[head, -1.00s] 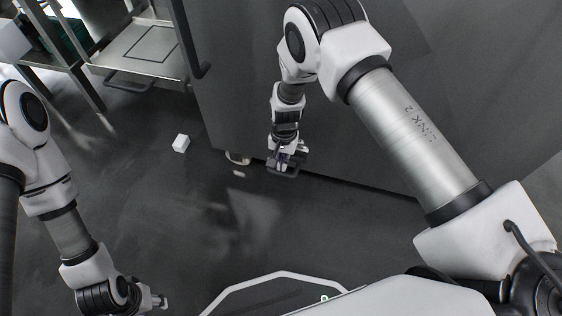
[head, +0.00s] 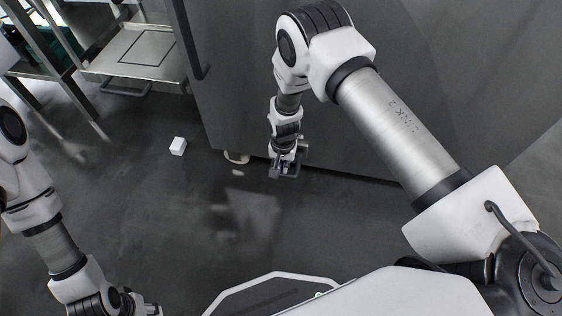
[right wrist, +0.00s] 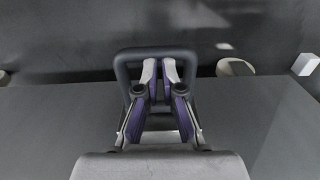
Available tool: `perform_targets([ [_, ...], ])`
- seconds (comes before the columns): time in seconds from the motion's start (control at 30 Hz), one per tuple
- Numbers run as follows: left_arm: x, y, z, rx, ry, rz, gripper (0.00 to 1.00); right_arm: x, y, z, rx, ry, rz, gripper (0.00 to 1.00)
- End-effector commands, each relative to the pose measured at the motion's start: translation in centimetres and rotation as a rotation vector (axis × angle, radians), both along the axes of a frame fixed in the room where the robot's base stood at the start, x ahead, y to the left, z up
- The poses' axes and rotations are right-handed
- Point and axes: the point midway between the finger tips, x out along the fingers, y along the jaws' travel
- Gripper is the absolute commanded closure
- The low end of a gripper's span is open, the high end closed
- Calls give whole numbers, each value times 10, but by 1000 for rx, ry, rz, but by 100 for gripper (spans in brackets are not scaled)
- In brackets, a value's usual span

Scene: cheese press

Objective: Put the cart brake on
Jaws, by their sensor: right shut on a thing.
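My right gripper (head: 287,170) is low, at the bottom edge of a large dark grey panel (head: 240,95), close above the floor. In the right wrist view its purple-padded fingers (right wrist: 160,68) are nearly together, inside a dark loop-shaped bar (right wrist: 120,68). The gripper is shut on this bar, which looks like the cart brake; the exact contact is hard to see. A pale round wheel or foot (head: 236,158) shows under the panel, left of the gripper, and also in the right wrist view (right wrist: 235,67). My left gripper (head: 152,310) is at the lower edge, partly cut off, its jaws unclear.
A small white block (head: 178,146) lies on the dark floor left of the panel; it also shows in the right wrist view (right wrist: 305,64). A steel shelf unit (head: 135,70) stands at the upper left. The floor in the middle is clear.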

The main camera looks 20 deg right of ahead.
Motion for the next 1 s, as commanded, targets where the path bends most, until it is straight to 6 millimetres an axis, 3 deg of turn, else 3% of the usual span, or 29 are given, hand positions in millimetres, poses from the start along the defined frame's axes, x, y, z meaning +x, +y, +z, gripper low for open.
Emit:
perform_targets([
  [0.03,0,0,0,0,0,0,52,-16,3,-9,-2,39,2,100],
  [0.07,0,0,0,0,0,0,52,-17,4,-11,-2,39,3,100],
  [0.43,0,0,-4,0,0,0,52,-14,5,-27,-1,25,1,100],
  [1.0,0,0,-4,0,0,0,52,-13,4,-29,-1,20,1,100],
])
